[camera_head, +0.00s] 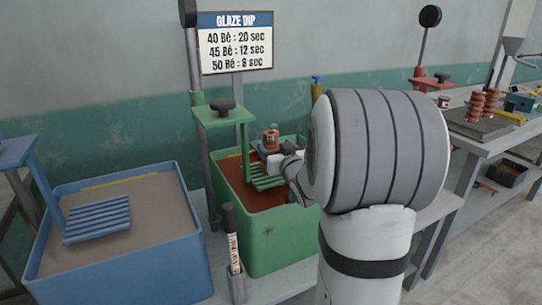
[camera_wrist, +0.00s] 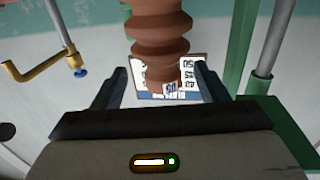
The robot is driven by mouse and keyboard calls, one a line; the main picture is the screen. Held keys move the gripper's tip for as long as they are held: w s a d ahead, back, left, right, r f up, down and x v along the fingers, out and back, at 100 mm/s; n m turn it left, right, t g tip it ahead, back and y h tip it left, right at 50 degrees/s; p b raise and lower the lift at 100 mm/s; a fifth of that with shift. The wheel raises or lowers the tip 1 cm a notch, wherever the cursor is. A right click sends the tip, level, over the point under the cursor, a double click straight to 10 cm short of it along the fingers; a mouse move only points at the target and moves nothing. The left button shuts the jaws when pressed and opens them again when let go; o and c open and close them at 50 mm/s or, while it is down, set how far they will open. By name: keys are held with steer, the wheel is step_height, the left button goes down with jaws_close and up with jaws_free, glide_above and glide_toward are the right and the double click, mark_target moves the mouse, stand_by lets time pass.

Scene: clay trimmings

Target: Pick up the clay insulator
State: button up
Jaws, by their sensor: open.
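The reddish-brown ribbed clay insulator (camera_wrist: 160,32) rises between the fingers in the wrist view, with a small pale tag on its near end. In the head view only its upper part (camera_head: 271,137) shows, above the green tank. My gripper (camera_wrist: 161,72) is open, one finger on each side of the insulator, with a visible gap at both sides. In the head view my gripper (camera_head: 274,158) is small and partly hidden by my arm. The insulator's lower part and what bears it are hidden there.
The green tank (camera_head: 285,240) holds brown glaze and a green slatted rack (camera_head: 267,182) on a post. A blue tank (camera_head: 120,275) with its own rack (camera_head: 97,220) stands left. A glaze sign (camera_head: 236,43) hangs behind. More ribbed insulators (camera_head: 475,106) stand on the right bench.

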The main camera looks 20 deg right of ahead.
steer(key=shift+w+d+f, duration=0.1)
steer(key=shift+w+d, duration=0.05)
steer(key=shift+w, duration=2.95)
steer(key=shift+c, duration=0.4)
steer(key=c, duration=1.4)
steer(key=shift+r, duration=0.2)
